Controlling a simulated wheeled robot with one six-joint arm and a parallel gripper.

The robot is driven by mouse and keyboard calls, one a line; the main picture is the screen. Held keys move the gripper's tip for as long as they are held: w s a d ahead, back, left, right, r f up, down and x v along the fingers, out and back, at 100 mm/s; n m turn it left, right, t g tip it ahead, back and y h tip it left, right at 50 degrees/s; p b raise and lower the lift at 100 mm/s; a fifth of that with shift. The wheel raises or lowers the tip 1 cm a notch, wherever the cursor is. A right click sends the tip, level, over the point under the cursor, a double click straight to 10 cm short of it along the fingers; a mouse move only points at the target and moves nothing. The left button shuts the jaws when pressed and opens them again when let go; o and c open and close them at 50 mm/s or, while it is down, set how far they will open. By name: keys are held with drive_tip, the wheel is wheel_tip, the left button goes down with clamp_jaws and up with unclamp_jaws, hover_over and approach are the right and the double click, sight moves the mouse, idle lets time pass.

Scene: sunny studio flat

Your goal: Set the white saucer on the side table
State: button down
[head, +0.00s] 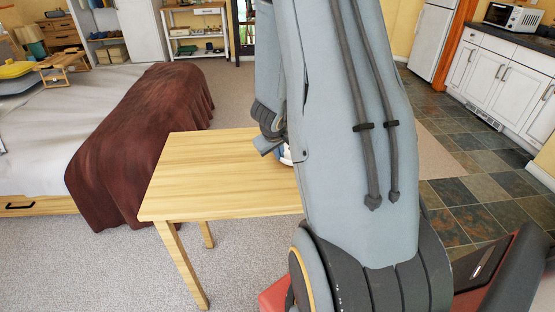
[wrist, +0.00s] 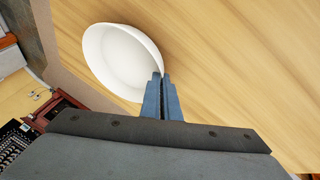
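The white saucer (wrist: 122,60) shows in the wrist view as a round, fairly deep white dish. My gripper (wrist: 160,82) has its two blue-grey fingers close together on the saucer's right rim, with the rim between the tips. The light wooden side table (head: 205,165) lies under it and fills most of the wrist view. In the head view only a sliver of the saucer (head: 286,155) shows beside my arm, low over the tabletop. My arm hides the rest of it and the table's right part. I cannot tell whether the saucer touches the table.
The visible left part of the tabletop is bare. A bed with a brown blanket (head: 140,130) stands close on the left. Kitchen cabinets (head: 500,70) with a toaster oven (head: 514,17) on top stand at the right. Carpet and dark floor tiles are open between.

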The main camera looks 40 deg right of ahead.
drive_tip(key=shift+f, duration=0.45)
drive_tip(key=shift+f, duration=0.2)
drive_tip(key=c, duration=2)
unclamp_jaws()
drive_tip(key=shift+r, duration=0.1)
